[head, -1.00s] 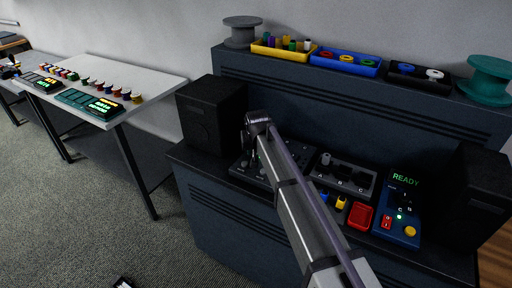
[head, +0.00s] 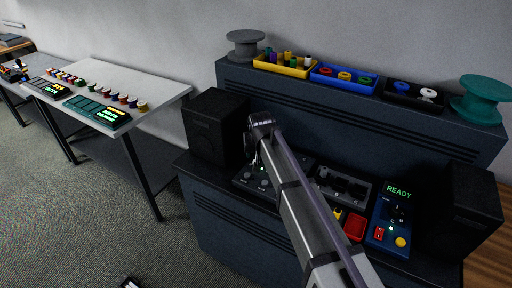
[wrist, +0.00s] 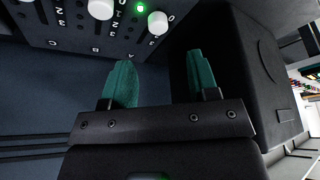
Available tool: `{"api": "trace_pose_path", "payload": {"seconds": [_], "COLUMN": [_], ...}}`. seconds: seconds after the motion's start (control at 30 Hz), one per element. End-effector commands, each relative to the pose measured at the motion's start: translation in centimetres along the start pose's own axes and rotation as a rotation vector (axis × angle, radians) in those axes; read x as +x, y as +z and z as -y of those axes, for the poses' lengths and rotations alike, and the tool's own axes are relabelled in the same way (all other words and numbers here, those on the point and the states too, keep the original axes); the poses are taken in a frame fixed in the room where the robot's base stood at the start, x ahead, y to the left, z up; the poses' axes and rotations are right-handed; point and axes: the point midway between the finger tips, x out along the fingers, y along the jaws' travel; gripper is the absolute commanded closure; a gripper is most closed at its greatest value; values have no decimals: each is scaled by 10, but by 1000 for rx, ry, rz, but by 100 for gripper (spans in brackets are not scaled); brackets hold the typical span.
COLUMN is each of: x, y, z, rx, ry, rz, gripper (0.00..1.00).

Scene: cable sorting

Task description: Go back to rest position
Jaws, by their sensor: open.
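My gripper shows in the wrist view (wrist: 162,82) with two teal fingers spread apart and nothing between them. Behind the fingers are a dark panel face (wrist: 75,42) with white knobs and a lit green light, and a black speaker-like box (wrist: 240,70). In the head view my arm reaches up across the console (head: 215,215), with its wrist end above the left knob panel (head: 255,180). The fingers are hard to make out there.
A slider panel (head: 342,188), a red button (head: 355,227) and a blue unit reading READY (head: 390,218) sit right of my arm. Black boxes flank the console, left (head: 215,125) and right (head: 472,205). Bins and spools line the shelf. A white table (head: 160,88) stands at left.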

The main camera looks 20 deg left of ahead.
Motion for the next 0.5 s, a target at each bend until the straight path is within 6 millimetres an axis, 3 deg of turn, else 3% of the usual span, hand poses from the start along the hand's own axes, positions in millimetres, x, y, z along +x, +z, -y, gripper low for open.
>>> {"api": "trace_pose_path", "payload": {"seconds": [0.03, 0.1, 0.5], "x": [-19, -24, -20], "y": [-2, -1, 0], "z": [0, 0, 0], "rx": [0, 0, 0], "ry": [0, 0, 0], "rz": [0, 0, 0], "gripper": [46, 46, 46]}}
